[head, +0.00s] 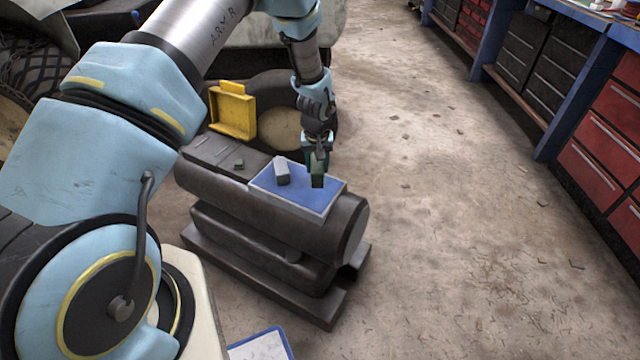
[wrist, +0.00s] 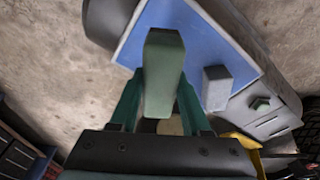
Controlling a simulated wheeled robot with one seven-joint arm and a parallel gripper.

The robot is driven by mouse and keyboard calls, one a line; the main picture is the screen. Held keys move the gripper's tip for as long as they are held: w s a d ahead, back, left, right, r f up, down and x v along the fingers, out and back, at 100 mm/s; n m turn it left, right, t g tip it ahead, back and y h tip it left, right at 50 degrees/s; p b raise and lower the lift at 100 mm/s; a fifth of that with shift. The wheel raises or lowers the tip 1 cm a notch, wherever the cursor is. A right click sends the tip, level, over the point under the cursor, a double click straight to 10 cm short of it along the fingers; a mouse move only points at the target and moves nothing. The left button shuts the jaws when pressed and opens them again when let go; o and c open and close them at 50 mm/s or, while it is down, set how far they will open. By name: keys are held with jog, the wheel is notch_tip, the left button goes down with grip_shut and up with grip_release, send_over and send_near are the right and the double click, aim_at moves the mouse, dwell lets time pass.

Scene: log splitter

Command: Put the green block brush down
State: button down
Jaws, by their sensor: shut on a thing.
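The green block brush (head: 318,180) is a small dark green block held upright between the fingers of my gripper (head: 317,163). In the wrist view the green block brush (wrist: 163,85) fills the gap between the two green fingers of my gripper (wrist: 158,97). It is over the right part of a blue tray (head: 288,193) with a pale rim, which lies on the dark log splitter (head: 270,222). I cannot tell whether its lower end touches the tray. The blue tray (wrist: 190,40) also lies behind it in the wrist view.
A grey block (head: 281,173) stands on the tray, left of my gripper. A small green piece (head: 239,163) lies on the splitter beyond the tray. A yellow open case (head: 232,113) stands behind. Another blue-and-white tray (head: 262,346) is at the bottom edge. Floor to the right is mostly clear.

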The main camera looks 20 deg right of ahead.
aim_at(317, 165)
jog(key=shift+f+p, duration=0.45)
jog(key=shift+f, duration=2.35)
jog(key=shift+f, duration=0.15)
jog(key=shift+c, duration=1.8)
grip_release()
jog(key=shift+r, duration=0.3)
jog(key=r, duration=0.4)
jog(key=s+r+b, duration=0.1)
jog(key=r, duration=0.2)
jog(key=a+r+b, duration=0.1)
jog(key=r, duration=0.3)
jog(key=shift+s+r, duration=0.35)
jog(key=shift+s, duration=0.05)
